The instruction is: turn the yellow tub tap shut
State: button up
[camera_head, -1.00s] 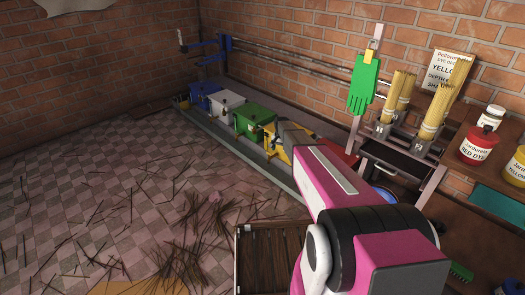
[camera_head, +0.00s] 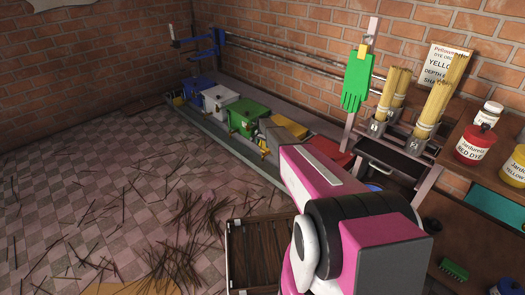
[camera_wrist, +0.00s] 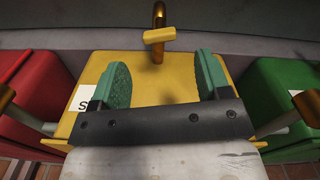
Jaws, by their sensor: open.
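The yellow tub (camera_wrist: 160,75) fills the middle of the wrist view, with a white label partly hidden at its left. Its tap (camera_wrist: 158,35) is a brass-coloured upright with a pale yellow crossbar handle, at the top middle. My gripper (camera_wrist: 163,79) is open, its two green fingertips spread over the tub. The tap lies beyond the fingertips, roughly in line with the gap, and nothing is between the fingers. In the head view only slivers of the yellow tub (camera_head: 264,124) show; my arm hides most of it and its tap.
A red tub (camera_wrist: 32,95) stands left and a green tub (camera_wrist: 285,90) right in the wrist view. White (camera_head: 219,99) and blue (camera_head: 197,90) tubs continue the row along the brick wall. A wooden crate (camera_head: 262,255) stands on the floor, strewn with dark sticks.

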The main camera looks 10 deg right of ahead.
aim_at(263, 153)
notch_tip(263, 153, down, 6)
jog(key=shift+r, duration=0.15)
jog(key=shift+c, duration=0.3)
jog(key=c, duration=0.9)
jog(key=shift+o, duration=0.2)
jog(key=shift+m, duration=1.4)
jog(key=o, duration=0.9)
